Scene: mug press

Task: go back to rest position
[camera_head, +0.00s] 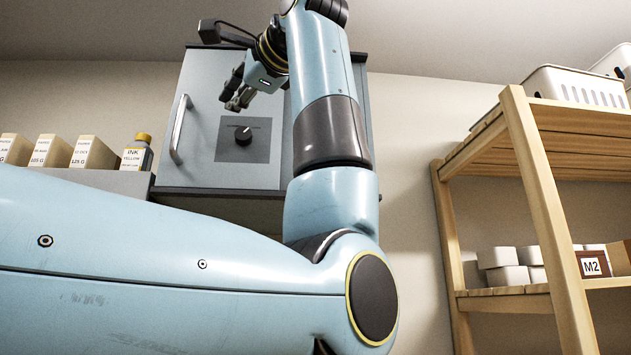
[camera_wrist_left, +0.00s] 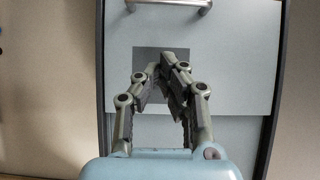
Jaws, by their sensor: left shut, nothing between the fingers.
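My left gripper (camera_head: 238,98) is raised in front of the grey mug press cabinet (camera_head: 200,185), at the end of my bent light-blue arm. Its fingers are shut with nothing between them. In the left wrist view the left gripper (camera_wrist_left: 166,72) covers part of the dark square panel (camera_wrist_left: 147,55) on the cabinet front. In the head view that panel carries a round black knob (camera_head: 243,136). A vertical metal handle (camera_head: 180,128) is on the left of the cabinet door, which looks shut. My right gripper shows in neither view.
Cartons (camera_head: 93,152) and a yellow-capped ink bottle (camera_head: 138,153) stand on a ledge left of the cabinet. A wooden shelf (camera_head: 545,190) on the right holds a white basket (camera_head: 572,86), pale blocks (camera_head: 497,257) and an M2-labelled box (camera_head: 592,266). Bare wall lies between cabinet and shelf.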

